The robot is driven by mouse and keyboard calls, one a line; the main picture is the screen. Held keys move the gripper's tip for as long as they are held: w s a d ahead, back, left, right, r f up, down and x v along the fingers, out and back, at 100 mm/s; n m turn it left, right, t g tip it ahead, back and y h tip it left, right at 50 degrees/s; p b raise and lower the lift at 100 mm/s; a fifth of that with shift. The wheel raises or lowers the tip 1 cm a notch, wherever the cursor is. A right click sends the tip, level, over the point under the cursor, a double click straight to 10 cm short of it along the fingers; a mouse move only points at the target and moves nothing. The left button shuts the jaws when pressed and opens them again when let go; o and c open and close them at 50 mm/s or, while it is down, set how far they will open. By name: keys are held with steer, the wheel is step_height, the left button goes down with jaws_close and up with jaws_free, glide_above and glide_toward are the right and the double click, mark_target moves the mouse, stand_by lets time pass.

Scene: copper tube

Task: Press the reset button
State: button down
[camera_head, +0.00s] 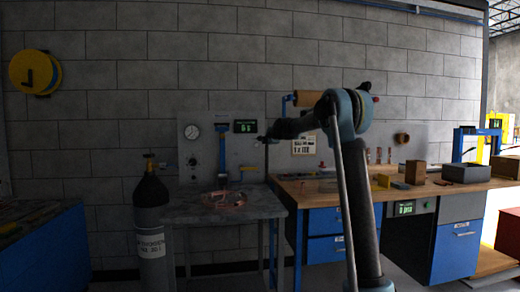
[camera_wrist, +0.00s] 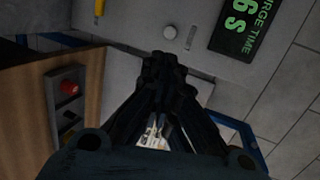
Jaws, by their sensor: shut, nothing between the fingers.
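My gripper (camera_wrist: 165,60) is shut and empty; in the wrist view its black fingertips point at a grey panel (camera_wrist: 130,35). A small round pale button (camera_wrist: 169,32) on that panel shows just beyond the fingertips, beside a display (camera_wrist: 240,27) with green text that ends in "TIME". I cannot read a reset label on it, and cannot tell whether the fingertips touch it. In the head view my gripper (camera_head: 264,139) is in front of the wall panel (camera_head: 217,112), just below the green display (camera_head: 245,126).
A red button (camera_wrist: 68,87) sits on a grey box at the left of the wrist view. A gas cylinder (camera_head: 151,210) stands left of a grey table (camera_head: 185,212) bearing copper tubing (camera_head: 225,199). A wooden workbench (camera_head: 315,187) with blocks is on the right. A gauge (camera_head: 192,132) is on the panel.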

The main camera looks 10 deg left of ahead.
steer(key=shift+w, duration=0.1)
glide_toward(259, 145)
steer(key=w+a+f, duration=0.2)
steer(key=w, duration=0.1)
steer(key=shift+x, duration=0.8)
steer(key=shift+w+d, duration=0.1)
steer(key=shift+w, duration=0.05)
steer(key=shift+w, duration=0.5)
steer(key=shift+w+a+r, duration=0.15)
steer(key=shift+w+a, duration=0.1)
